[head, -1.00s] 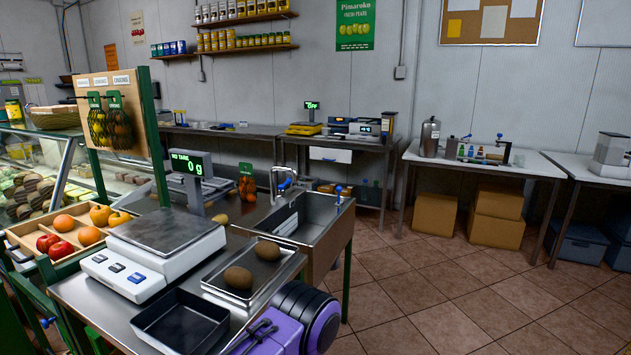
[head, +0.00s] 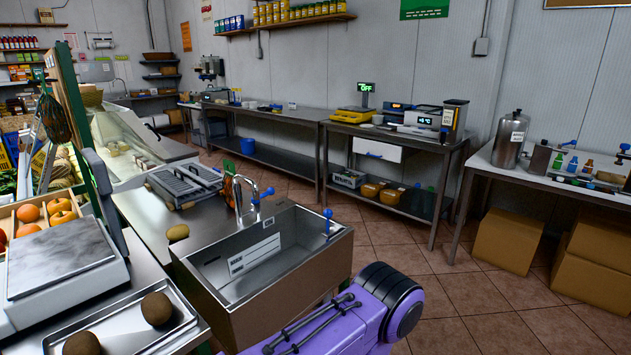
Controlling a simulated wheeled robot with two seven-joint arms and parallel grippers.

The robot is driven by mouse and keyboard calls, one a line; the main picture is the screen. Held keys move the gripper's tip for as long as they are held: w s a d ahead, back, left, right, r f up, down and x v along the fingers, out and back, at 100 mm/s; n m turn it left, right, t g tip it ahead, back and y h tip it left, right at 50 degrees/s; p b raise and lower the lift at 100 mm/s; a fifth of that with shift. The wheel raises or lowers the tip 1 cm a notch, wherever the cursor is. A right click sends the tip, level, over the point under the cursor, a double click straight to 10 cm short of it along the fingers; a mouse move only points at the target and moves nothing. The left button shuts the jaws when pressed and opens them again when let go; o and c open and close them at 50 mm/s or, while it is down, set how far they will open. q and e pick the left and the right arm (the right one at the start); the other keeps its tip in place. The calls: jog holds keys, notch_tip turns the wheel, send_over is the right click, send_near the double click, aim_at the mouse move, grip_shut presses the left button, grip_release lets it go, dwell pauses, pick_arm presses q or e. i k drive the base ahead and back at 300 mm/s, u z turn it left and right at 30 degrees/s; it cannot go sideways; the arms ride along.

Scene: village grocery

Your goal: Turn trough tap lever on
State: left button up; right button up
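The metal trough (head: 338,250) stands at the middle of the head view, open at the top, with a white label on its inner wall. A curved silver tap (head: 239,203) rises at its back left. A blue lever (head: 266,193) shows at the tap's right side. A separate blue handle (head: 327,214) stands up at the trough's right rim. A purple arm part of mine is in front of the trough, apart from the tap. Neither gripper shows.
A scale (head: 62,260) and a tray (head: 140,325) with brown fruits stand on the left counter. A kiwi-like fruit (head: 178,232) lies left of the trough. A side table (head: 400,146) with devices is behind. The tiled floor (head: 465,300) to the right is open.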

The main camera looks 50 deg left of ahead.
aim_at(270, 191)
jog(key=i, duration=1.15)
jog(key=u, duration=2.4)
